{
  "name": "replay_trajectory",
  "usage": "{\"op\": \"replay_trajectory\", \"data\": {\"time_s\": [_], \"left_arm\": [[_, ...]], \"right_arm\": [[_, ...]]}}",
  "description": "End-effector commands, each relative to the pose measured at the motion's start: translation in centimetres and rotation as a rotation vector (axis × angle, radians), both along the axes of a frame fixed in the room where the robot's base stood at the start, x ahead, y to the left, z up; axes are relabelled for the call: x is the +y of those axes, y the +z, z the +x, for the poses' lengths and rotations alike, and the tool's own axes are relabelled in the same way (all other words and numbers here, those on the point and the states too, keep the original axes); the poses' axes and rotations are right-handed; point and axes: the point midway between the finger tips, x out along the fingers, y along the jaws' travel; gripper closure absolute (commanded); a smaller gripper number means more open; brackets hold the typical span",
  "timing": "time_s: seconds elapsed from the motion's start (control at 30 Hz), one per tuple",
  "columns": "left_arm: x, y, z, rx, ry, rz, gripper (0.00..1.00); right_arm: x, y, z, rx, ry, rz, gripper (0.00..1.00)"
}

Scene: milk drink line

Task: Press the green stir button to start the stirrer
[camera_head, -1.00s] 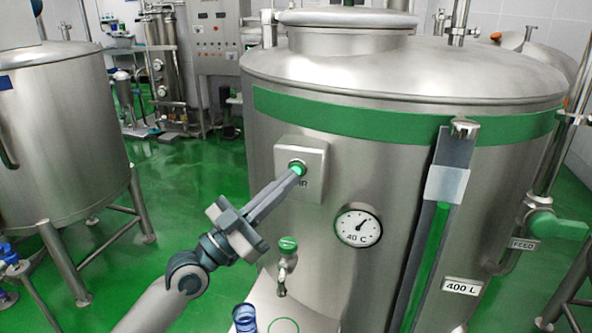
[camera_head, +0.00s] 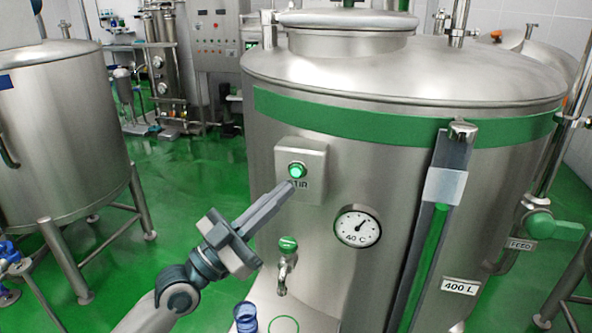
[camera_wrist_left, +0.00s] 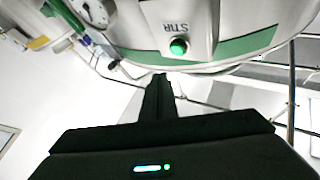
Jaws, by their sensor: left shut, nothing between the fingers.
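The green stir button (camera_head: 297,170) is on a grey box (camera_head: 314,160) on the front of the big steel tank. It looks brightly lit, with a "STIR" label below it. It also shows in the left wrist view (camera_wrist_left: 178,47), beyond the fingertips. My left gripper (camera_head: 288,189) is shut and empty. Its fingertips are just below and left of the button and look apart from it, partly over the label's left end. In the left wrist view the shut fingers (camera_wrist_left: 158,80) point toward the box. My right gripper is not in view.
The steel tank (camera_head: 400,95) carries a dial gauge (camera_head: 358,227), a tap with a green top (camera_head: 287,245), and a sight tube (camera_head: 428,240). Another tank (camera_head: 65,130) is at left. Green floor is open between them.

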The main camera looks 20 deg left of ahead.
Motion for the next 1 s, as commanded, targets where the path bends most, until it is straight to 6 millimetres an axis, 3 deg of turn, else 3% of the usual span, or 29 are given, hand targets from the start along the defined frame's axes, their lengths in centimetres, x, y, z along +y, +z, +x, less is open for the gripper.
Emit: {"op": "replay_trajectory", "data": {"time_s": [0.33, 0.77, 0.87, 1.0], "left_arm": [[0.1, 0.1, -2.7, -0.001, 0.0, 0.001, 1.0], [0.1, -0.1, -3.0, 0.002, 0.001, 0.002, 1.0], [-0.2, -0.9, -3.0, 0.022, -0.001, 0.014, 1.0], [-1.4, -4.0, -3.3, 0.099, -0.002, 0.064, 1.0]], "right_arm": [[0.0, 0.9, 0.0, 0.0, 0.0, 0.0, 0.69], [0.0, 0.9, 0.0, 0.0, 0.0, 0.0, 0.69], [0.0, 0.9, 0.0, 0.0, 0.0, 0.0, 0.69], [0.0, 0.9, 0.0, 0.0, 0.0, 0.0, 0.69]]}}
